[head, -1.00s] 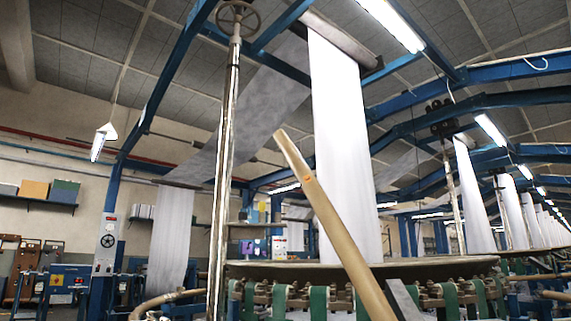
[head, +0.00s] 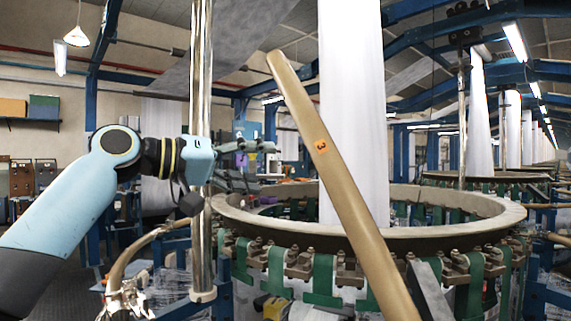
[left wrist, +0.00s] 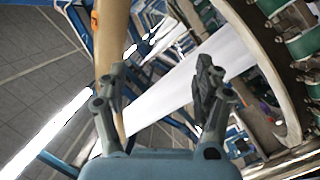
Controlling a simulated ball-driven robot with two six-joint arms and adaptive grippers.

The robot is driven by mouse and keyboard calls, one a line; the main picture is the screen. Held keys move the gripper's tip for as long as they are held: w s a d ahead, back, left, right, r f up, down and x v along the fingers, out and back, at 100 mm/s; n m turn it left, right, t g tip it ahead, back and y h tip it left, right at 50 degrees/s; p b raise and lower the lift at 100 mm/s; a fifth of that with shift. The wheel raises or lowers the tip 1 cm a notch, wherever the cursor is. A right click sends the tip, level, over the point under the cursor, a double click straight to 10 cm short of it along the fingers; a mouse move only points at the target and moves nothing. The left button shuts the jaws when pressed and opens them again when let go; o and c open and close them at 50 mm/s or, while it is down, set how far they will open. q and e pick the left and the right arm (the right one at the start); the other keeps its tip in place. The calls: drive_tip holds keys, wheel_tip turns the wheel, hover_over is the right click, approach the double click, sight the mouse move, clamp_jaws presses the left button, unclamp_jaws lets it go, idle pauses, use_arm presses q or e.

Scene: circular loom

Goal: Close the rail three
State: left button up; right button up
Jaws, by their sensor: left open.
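Rail three is a long tan bar (head: 340,190) with an orange patch marked 3. In the head view it stands tilted, its top leaning left, in front of the loom ring (head: 450,238). My left gripper (head: 262,166) is open and empty, to the left of the rail's upper part, fingers pointing right. In the left wrist view the rail (left wrist: 112,40) runs down the upper left, next to the left finger; the open jaws (left wrist: 160,70) hold nothing. I cannot tell whether that finger touches the rail. The rail's lower end is cut off by the head view's bottom edge.
A shiny vertical post (head: 201,70) stands close to my left gripper and wrist. A white fabric sheet (head: 352,100) hangs down into the ring behind the rail. Green straps (head: 276,268) and metal fittings line the ring's front.

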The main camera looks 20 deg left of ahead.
use_arm(q)
drive_tip(key=m+p, duration=0.1)
drive_tip(key=p, duration=0.1)
approach(289, 105)
wheel_tip(289, 105, down, 2)
drive_tip(key=w+d, duration=0.2)
drive_tip(key=w+d+r+t+p, duration=0.1)
drive_tip(key=shift+d+r+h, duration=0.25)
drive_tip(key=shift+d+h, duration=0.05)
drive_tip(key=p+x, duration=0.2)
drive_tip(key=x, duration=0.5)
drive_tip(key=shift+w+f+p, duration=0.1)
drive_tip(key=shift+f+p, duration=0.05)
drive_tip(key=shift+p, duration=0.2)
drive_tip(key=shift+w+d, duration=0.15)
drive_tip(key=shift+w, duration=0.05)
drive_tip(key=shift+f, duration=0.1)
drive_tip(key=shift+c, duration=1.6)
drive_tip(key=shift+w+d, duration=0.1)
clamp_jaws()
use_arm(e)
wheel_tip(289, 105, up, 7)
drive_tip(key=shift+d, duration=0.2)
